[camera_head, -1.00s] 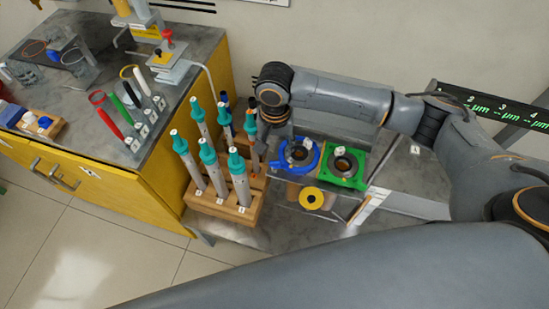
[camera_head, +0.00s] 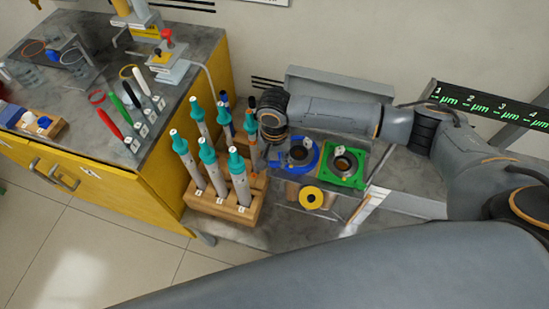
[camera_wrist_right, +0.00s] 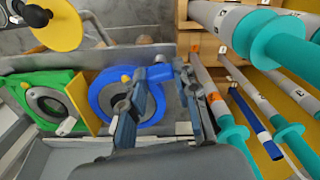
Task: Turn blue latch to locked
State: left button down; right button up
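The blue latch ring (camera_head: 316,160) lies on the bench beside the green fixture (camera_head: 345,182). In the right wrist view, the blue latch (camera_wrist_right: 104,86) is a ring around a dark centre, with a blue arm reaching toward my fingers. My right gripper (camera_head: 277,140) is at the left side of the blue ring in the head view. In the right wrist view, the right gripper (camera_wrist_right: 163,72) has its two fingers spread, with the blue arm near the gap between their tips. I cannot tell whether they touch it. My left gripper is not in view.
A wooden rack (camera_head: 232,213) of teal-capped rods stands close to the left of my right gripper. A yellow disc (camera_head: 311,197) is in front of the fixtures. A yellow cabinet (camera_head: 130,190) with tools on top is at the left. A display (camera_head: 490,106) stands at the right.

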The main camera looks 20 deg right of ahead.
jog(key=shift+r+n+p, duration=0.15)
jog(key=shift+n+p, duration=0.25)
jog(key=shift+p, duration=0.3)
grip_shut()
jog(key=shift+r+n+p, duration=0.1)
jog(key=shift+n+p, duration=0.8)
jog(key=shift+p, duration=0.3)
jog(key=n+p, duration=0.2)
jog(key=n, duration=0.1)
jog(key=shift+f+n+p, duration=0.2)
jog(key=shift+n+p, duration=0.45)
jog(key=shift+n, duration=0.05)
jog(key=o, duration=1)
grip_release()
jog(key=shift+o, duration=0.2)
